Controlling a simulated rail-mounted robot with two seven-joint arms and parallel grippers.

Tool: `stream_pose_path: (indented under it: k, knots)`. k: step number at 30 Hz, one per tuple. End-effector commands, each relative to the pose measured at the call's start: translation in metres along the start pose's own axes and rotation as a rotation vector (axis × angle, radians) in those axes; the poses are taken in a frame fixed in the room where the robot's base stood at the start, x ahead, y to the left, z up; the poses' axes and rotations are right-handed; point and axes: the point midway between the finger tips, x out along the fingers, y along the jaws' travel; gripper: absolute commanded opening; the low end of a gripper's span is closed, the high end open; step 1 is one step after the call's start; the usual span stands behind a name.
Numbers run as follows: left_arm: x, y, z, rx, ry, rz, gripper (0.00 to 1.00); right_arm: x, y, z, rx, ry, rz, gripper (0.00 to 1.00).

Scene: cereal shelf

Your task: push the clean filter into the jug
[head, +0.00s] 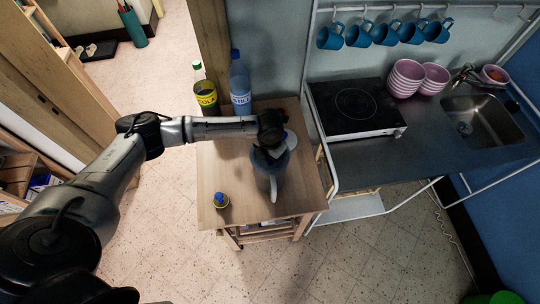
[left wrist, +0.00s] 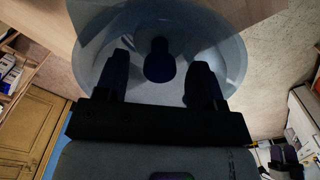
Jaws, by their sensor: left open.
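The translucent blue-grey jug (head: 262,166) stands on the small wooden table, its pale handle toward the front. My left gripper (head: 273,146) is over the jug's top, pointing down; its fingers are hard to make out there. In the left wrist view the round jug (left wrist: 238,52) opens below my left gripper (left wrist: 161,64), whose two fingers are spread apart. A dark blue rounded piece (left wrist: 159,58), apparently the filter's top, sits inside the jug's outline between the fingers, with a gap on each side. How deep it sits cannot be told.
A small blue and yellow piece (head: 221,200) stands on the wooden table (head: 232,170) near its front left. The hob (head: 354,107) and sink counter are at right. The table's front middle is clear.

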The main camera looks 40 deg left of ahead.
Motion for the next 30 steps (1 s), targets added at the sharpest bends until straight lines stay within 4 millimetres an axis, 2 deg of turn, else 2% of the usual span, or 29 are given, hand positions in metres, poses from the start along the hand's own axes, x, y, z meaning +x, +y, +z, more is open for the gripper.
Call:
stream_pose_path:
  k: [12,18,24,30]
  knots:
    - [-0.079,0.000,0.001,0.001,-0.006,0.000,0.63,0.004,-0.001,0.001,0.001,0.000,-0.001,0.48]
    - [-0.109,0.000,0.000,0.001,-0.004,-0.001,0.63,0.005,-0.002,0.001,0.005,0.001,-0.004,0.48]
    - [-0.126,0.000,0.000,0.001,-0.002,-0.001,0.63,0.006,-0.003,0.001,0.009,0.002,-0.007,0.48]
    - [-0.131,0.000,0.000,0.001,-0.002,0.000,0.63,0.006,-0.003,0.001,0.009,0.002,-0.007,0.48]
